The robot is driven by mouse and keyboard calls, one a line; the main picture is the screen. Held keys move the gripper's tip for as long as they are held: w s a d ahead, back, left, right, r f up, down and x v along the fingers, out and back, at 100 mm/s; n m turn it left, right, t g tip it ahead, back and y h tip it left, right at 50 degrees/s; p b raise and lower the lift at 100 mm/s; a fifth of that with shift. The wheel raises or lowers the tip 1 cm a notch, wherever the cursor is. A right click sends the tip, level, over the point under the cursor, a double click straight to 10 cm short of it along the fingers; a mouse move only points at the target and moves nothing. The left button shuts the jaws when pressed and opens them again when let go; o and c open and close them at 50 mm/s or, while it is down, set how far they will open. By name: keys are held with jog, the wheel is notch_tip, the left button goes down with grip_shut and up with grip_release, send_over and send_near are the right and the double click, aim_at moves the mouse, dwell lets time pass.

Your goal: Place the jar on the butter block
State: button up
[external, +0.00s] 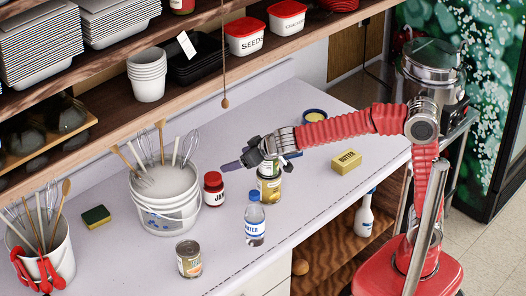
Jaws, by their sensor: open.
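My gripper (235,166) is open and points left, above and a little to the right of the jar. It appears apart from the jar, and its jaws are small in this view.
A stacked pair of cans (269,182) stands just below my wrist. A water bottle (255,220) and another can (189,259) stand nearer the front. A white bucket of utensils (165,195) is close left of the jar. A hanging cord (224,60) ends above the counter.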

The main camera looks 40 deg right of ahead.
jog(key=g, duration=0.1)
send_near(222, 187)
jog(key=shift+w+d+f, duration=0.15)
jog(key=shift+w+f, duration=0.15)
jog(key=shift+w+f, duration=0.1)
jog(key=x, duration=0.8)
jog(key=shift+f, duration=0.1)
jog(key=shift+w, duration=0.1)
jog(key=shift+a+x, duration=0.2)
jog(key=shift+x, duration=0.65)
jog(key=shift+a+x, duration=0.15)
jog(key=shift+x, duration=0.7)
jog(key=shift+a+x, duration=0.2)
jog(key=shift+x, duration=0.65)
